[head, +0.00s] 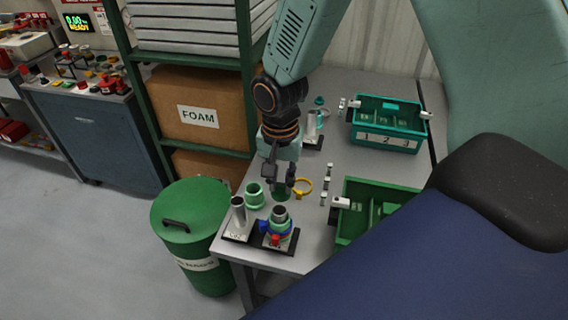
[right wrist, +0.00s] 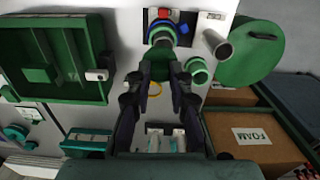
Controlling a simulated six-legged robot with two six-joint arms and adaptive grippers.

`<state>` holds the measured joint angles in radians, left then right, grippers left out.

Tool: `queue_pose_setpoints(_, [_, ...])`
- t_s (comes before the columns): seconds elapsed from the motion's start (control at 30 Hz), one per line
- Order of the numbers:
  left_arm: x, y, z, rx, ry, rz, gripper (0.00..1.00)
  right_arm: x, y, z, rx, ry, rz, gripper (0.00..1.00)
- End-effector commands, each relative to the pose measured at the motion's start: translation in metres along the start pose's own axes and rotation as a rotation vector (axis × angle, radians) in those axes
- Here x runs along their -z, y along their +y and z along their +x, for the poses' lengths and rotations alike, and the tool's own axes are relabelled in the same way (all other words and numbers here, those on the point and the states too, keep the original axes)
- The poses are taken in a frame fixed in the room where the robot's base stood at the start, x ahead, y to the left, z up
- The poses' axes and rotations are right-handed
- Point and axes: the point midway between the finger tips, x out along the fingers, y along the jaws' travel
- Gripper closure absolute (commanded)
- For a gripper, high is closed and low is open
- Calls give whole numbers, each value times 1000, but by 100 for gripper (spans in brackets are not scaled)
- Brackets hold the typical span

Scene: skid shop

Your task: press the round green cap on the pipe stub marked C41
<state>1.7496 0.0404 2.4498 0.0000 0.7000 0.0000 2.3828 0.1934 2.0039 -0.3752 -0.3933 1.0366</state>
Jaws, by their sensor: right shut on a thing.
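My right gripper (head: 280,188) points down over the table and is shut on a dark green round cap (head: 279,192). In the right wrist view the cap (right wrist: 159,68) sits between the fingertips. Just in front of it stands a pipe stub (head: 280,212) on a black base, with green, blue and red parts around it; it also shows in the right wrist view (right wrist: 161,38). A bare grey stub (head: 238,212) stands to its left on a plate whose label I cannot read surely. I cannot make out C41. My left gripper is not in view.
A light green ring-like piece (head: 255,195) and a yellow ring (head: 302,187) lie near the gripper. A green divided tray (head: 347,188) is at right, a teal numbered bin (head: 386,141) behind. A green drum (head: 176,208) stands left of the table, before a foam box (head: 172,95).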

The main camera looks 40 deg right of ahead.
Motion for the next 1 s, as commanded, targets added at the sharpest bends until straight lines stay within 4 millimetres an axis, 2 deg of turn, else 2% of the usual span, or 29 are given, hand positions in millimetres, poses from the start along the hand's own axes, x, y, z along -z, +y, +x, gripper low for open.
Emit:
queue_pose_setpoints(0.13, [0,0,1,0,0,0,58,4,-8,3,1,2,37,91])
queue_pose_setpoints(0.37, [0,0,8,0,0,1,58,7,-10,9,0,1,44,91])
queue_pose_setpoints(0.8, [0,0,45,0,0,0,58,5,-7,42,1,-1,46,91])
queue_pose_setpoints(1.0, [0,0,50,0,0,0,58,4,-6,56,0,0,45,91])
